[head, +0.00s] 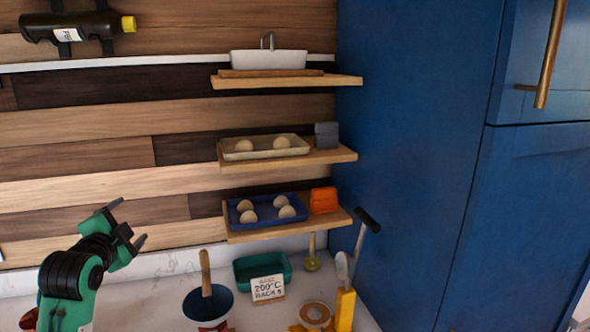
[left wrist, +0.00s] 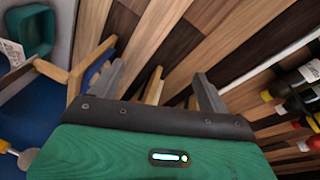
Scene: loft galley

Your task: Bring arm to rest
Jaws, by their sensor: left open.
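My left gripper (head: 128,225) is at the lower left of the head view, in front of the wood-plank wall and above the white counter. Its two fingers are spread, with nothing between them. In the left wrist view the open fingers (left wrist: 160,85) point at the planks and the shelf ends. The gripper is apart from the shelves, to their left. My right gripper shows in neither view.
Three wooden shelves hold a white basin (head: 268,60), a cream tray (head: 240,155) and a blue tray (head: 250,225) with dough balls, and an orange item (head: 323,200). A teal tub (head: 262,270), sign (head: 268,288) and blue pot (head: 207,305) stand on the counter. A blue cabinet (head: 420,150) is at right.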

